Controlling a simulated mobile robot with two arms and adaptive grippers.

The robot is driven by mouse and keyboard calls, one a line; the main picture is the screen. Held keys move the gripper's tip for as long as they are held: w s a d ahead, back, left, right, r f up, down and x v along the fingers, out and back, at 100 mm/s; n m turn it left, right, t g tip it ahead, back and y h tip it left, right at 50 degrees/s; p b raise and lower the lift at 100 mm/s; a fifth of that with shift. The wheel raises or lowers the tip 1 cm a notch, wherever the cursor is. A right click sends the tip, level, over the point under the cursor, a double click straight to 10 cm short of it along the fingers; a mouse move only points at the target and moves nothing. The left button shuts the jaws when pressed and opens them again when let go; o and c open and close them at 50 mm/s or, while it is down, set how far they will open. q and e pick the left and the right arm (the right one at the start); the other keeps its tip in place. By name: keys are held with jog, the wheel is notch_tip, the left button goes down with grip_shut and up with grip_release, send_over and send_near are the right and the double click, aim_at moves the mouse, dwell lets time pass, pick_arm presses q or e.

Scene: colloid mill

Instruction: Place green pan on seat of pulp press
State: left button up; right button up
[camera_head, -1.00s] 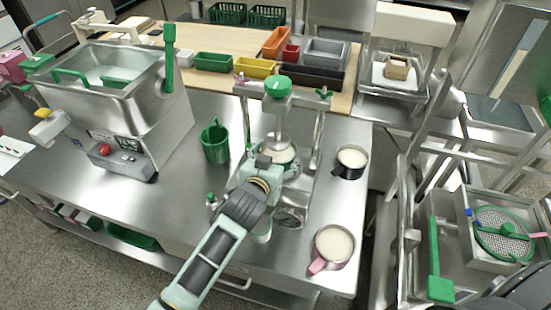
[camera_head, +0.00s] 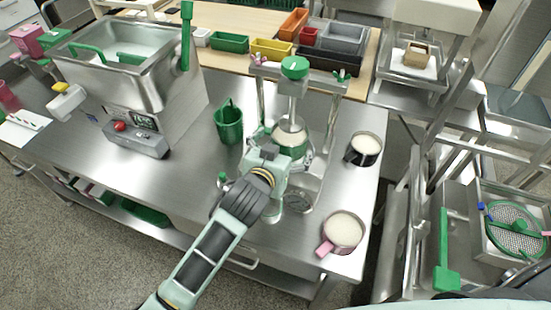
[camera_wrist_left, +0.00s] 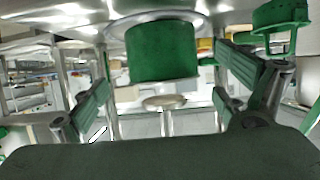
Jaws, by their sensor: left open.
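The pulp press (camera_head: 295,68) is a metal frame with two posts and a green top knob, in the middle of the head view. The wrist view is upside down. In it the green pan (camera_wrist_left: 163,50) stands upright on the round metal seat (camera_wrist_left: 198,22), under the press's round plate (camera_wrist_left: 164,102) and clear of it. My left gripper (camera_head: 270,154) is open at the front of the press, one finger to each side of the pan in the wrist view. In the head view my gripper partly hides the pan and seat. My right gripper does not show.
A green mug (camera_head: 229,124) stands left of the press. A dark-handled pan (camera_head: 363,150) and a pink-handled pan (camera_head: 342,232) with pale contents stand to the right. A large steel machine (camera_head: 150,90) fills the left. Coloured bins stand behind. The steel table's front left is clear.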

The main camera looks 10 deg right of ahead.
pick_arm(q)
jog(key=v, duration=0.7)
jog(key=shift+s+a, duration=0.1)
jog(key=shift+s, duration=0.05)
